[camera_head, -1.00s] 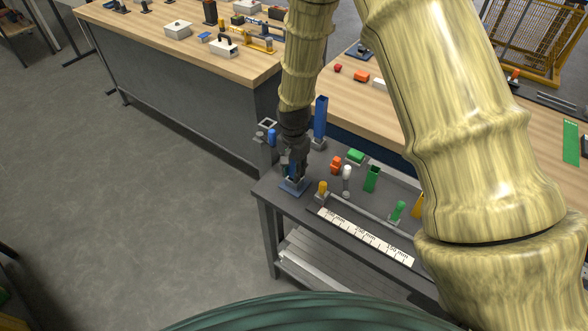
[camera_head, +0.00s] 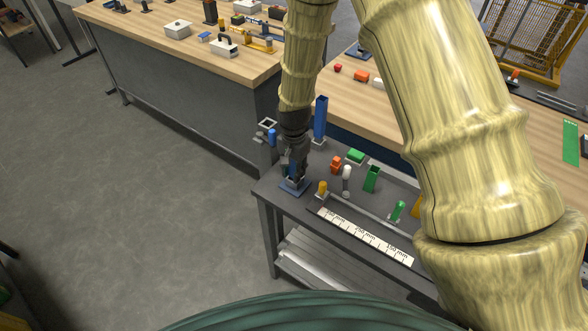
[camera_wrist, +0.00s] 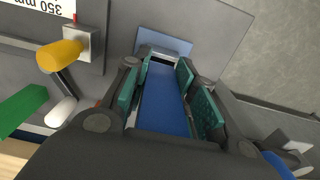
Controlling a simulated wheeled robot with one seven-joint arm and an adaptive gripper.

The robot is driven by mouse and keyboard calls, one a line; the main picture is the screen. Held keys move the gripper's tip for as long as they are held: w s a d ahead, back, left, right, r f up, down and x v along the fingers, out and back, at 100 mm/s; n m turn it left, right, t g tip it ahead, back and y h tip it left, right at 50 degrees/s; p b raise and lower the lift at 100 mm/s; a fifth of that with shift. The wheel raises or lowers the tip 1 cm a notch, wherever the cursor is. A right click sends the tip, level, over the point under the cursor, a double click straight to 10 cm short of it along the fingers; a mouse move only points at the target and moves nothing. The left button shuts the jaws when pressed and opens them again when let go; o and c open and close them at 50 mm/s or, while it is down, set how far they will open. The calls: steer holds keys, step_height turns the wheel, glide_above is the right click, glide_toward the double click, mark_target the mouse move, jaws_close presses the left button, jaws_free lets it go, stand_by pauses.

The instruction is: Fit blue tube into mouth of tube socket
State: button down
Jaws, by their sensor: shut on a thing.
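My gripper (camera_head: 293,171) points down at the near left corner of the dark workbench. In the wrist view its teal finger pads (camera_wrist: 167,95) are closed on the sides of a blue tube (camera_wrist: 163,106). The light grey tube socket (camera_wrist: 159,52) stands on a blue base plate (camera_wrist: 178,44) at the tube's far end. In the head view the plate (camera_head: 296,187) shows directly under my gripper, which hides most of the tube and socket. The tube's lower end meets the socket mouth in the picture; I cannot tell how deep it sits.
A yellow peg in a grey block (camera_head: 323,188) stands close right of the plate. A taller blue post (camera_head: 320,118) stands behind my gripper. Green, orange and white parts and a ruler (camera_head: 366,236) lie further right. The bench's left edge is close.

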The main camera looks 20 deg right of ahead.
steer(key=shift+f+b, duration=0.35)
steer(key=shift+f, duration=0.5)
stand_by(0.5)
steer(key=c, duration=1.1)
jaws_free()
steer(key=shift+r, duration=0.1)
step_height(320, 180, up, 12)
steer(key=shift+f, duration=0.1)
